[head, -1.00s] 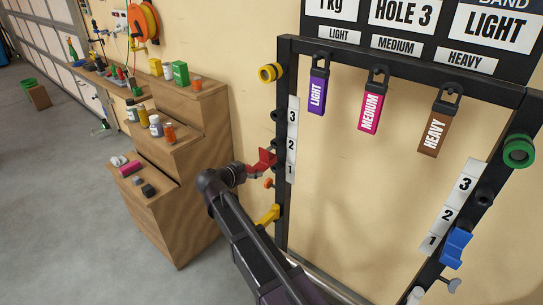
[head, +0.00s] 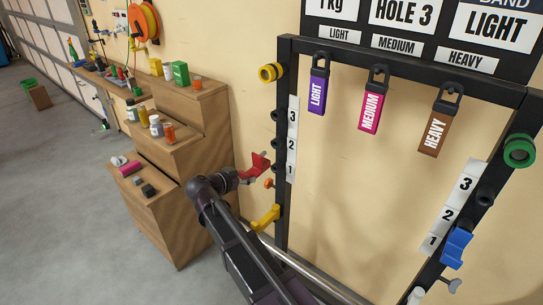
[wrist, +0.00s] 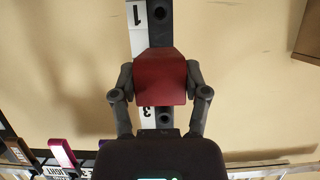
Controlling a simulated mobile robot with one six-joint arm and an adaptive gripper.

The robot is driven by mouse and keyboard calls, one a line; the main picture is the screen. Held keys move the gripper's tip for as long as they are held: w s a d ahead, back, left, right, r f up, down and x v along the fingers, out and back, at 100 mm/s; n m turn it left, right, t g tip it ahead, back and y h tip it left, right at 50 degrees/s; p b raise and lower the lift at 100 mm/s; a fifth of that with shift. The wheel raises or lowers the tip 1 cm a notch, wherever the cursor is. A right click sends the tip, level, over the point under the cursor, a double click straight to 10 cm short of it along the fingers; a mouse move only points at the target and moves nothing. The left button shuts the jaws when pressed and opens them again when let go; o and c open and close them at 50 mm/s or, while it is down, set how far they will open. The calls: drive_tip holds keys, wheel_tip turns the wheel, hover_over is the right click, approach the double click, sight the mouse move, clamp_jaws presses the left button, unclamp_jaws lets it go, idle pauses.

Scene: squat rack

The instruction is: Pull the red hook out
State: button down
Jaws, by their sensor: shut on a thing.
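The red hook (head: 256,168) is to the left of the rack's left post (head: 283,215), about level with the lower number labels. In the head view a small gap shows between its red plate and the post; I cannot tell whether a pin still sits in a hole. My gripper (head: 243,176) is shut on the hook. In the wrist view my gripper (wrist: 160,80) has one finger on each side of the red hook (wrist: 160,77). The hook covers part of the post behind it, with a dark hole visible above and below.
A yellow hook (head: 266,217) sits lower on the left post, close to my arm. A yellow ring (head: 270,73) is near the top. A stepped wooden shelf (head: 190,190) with bottles stands left. Purple, pink and brown bands hang from the top bar. A blue hook (head: 456,247) is on the right post.

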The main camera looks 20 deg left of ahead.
drive_tip(key=shift+s+a+f, duration=0.1)
drive_tip(key=shift+s+a, duration=0.15)
drive_tip(key=shift+s, duration=0.4)
drive_tip(key=shift+s+a+r, duration=0.1)
drive_tip(key=shift+s+a, duration=0.15)
drive_tip(key=shift+s, duration=0.35)
drive_tip(key=shift+s+a+f, duration=0.1)
drive_tip(key=shift+s+a, duration=0.15)
drive_tip(key=shift+s, duration=0.4)
